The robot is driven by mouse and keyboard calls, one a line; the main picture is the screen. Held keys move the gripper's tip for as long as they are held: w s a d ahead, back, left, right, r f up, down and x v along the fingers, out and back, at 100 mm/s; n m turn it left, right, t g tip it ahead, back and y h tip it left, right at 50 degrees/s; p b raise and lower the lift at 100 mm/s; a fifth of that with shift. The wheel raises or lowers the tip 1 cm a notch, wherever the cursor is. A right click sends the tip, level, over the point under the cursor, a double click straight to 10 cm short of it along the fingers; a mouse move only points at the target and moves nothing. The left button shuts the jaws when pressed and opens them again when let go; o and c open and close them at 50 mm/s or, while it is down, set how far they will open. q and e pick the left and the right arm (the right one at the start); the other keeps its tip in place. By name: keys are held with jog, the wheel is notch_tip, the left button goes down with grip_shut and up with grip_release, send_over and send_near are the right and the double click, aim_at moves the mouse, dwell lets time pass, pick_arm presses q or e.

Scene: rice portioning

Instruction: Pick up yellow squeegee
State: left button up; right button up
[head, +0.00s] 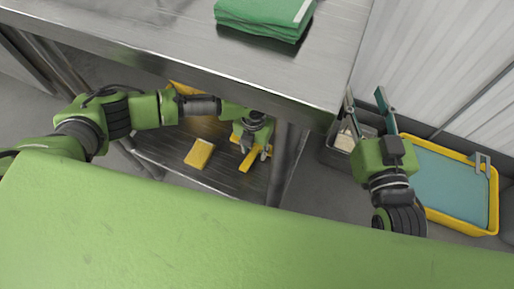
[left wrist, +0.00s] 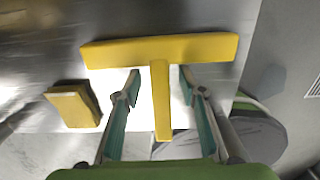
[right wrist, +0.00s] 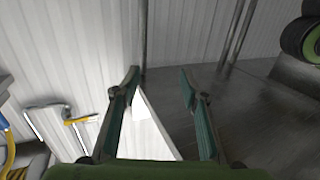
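The yellow squeegee (head: 249,160) lies on a metal lower shelf under the table and is partly hidden by my left gripper (head: 256,150) in the head view. In the left wrist view the squeegee (left wrist: 160,115) shows as a T, with its wide bar beyond my fingertips and its handle pointing back toward me. My left gripper (left wrist: 162,84) is open, with one finger on each side of the handle and visible gaps to both. My right gripper (head: 367,96) is open and empty, right of the table; it also shows in the right wrist view (right wrist: 159,75).
A yellow block (head: 199,153) lies on the shelf (head: 165,150) left of the squeegee. The metal tabletop (head: 140,30) is above, with a folded green cloth (head: 262,20). A table leg (head: 285,160) stands just right of my left gripper. A yellow-rimmed tub (head: 480,228) is at right.

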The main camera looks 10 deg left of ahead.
aim_at(254, 151)
pick_arm(q)
grip_shut()
jog(key=shift+r, duration=0.15)
jog(key=shift+r, duration=0.2)
notch_tip(254, 151, up, 3)
jog(key=shift+f+p, duration=0.15)
jog(key=shift+p, duration=0.5)
pick_arm(e)
jog(key=s+d+f+g+h+p, duration=0.1)
jog(key=s+d+f+g, duration=0.1)
jog(key=s+f+g, duration=0.35)
jog(key=s+d+f+g+h+p, duration=0.1)
jog(key=s+d+f+g, duration=0.15)
jog(key=f, duration=0.55)
pick_arm(q)
jog(key=s+a+r+p, duration=0.1)
jog(key=s+a+r, duration=0.1)
jog(key=a+r, duration=0.3)
jog(key=s+a+r+p, duration=0.2)
jog(key=a+r, duration=0.2)
jog(key=a, duration=0.4)
jog(key=shift+s+r, duration=0.3)
jog(key=shift+r, duration=0.05)
pick_arm(e)
jog(key=s+d+f+g+h, duration=0.1)
jog(key=s+g, duration=0.4)
jog(key=s, duration=0.6)
jog(key=shift+d+f+m+g+h, duration=0.35)
jog(key=shift+d+f, duration=0.55)
jog(key=shift+f, duration=0.3)
